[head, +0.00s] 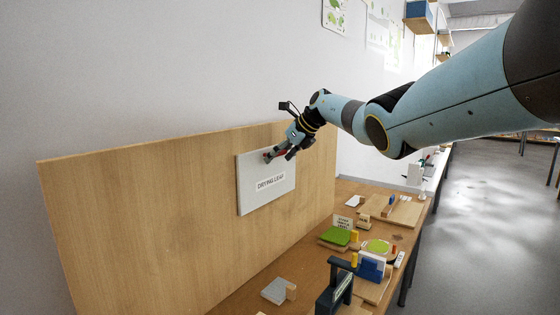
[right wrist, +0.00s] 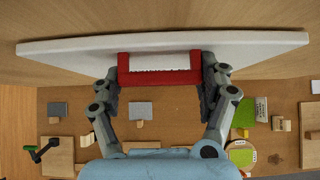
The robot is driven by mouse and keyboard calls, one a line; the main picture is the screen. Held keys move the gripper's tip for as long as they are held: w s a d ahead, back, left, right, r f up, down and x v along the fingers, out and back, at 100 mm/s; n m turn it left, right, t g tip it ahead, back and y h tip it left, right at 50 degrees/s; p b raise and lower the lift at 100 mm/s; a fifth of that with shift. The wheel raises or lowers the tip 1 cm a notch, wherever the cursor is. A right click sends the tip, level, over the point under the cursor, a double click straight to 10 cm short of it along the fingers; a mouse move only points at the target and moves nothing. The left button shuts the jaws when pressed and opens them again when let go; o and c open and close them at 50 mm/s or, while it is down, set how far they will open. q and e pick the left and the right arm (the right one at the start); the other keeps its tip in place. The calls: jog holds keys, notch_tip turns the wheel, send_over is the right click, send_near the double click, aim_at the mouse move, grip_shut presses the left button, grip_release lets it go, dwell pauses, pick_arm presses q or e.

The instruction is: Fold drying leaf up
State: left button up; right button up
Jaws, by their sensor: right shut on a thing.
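The drying leaf (head: 252,200) is a pale grey-white panel with a "DRYING LEAF" label, upright against a wooden backboard (head: 120,225) in the head view. In the right wrist view the leaf (right wrist: 60,49) shows edge-on as a wide white strip along the wooden board. My right gripper (head: 271,157) is at the leaf's upper edge. In the right wrist view its fingers (right wrist: 160,85) are on both sides of a red handle (right wrist: 160,78) on the leaf, shut on it. The handle is mostly hidden by the fingers in the head view. My left gripper is not in view.
Below the board, a wooden bench (head: 262,273) carries a dark green clamp-like piece (head: 336,287), a blue block (head: 371,267), green pads (head: 336,236) and a grey plate on a wooden block (head: 275,290). The air in front of the leaf is free.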

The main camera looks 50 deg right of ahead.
jog(key=shift+w+r, duration=0.25)
jog(key=shift+r, duration=0.15)
jog(key=shift+w+r, duration=0.1)
jog(key=shift+r, duration=0.1)
jog(key=o, duration=1.7)
jog(key=shift+w+f, duration=0.15)
jog(key=shift+w, duration=0.05)
jog(key=shift+s, duration=0.1)
jog(key=v, duration=1.1)
jog(key=shift+s, duration=0.5)
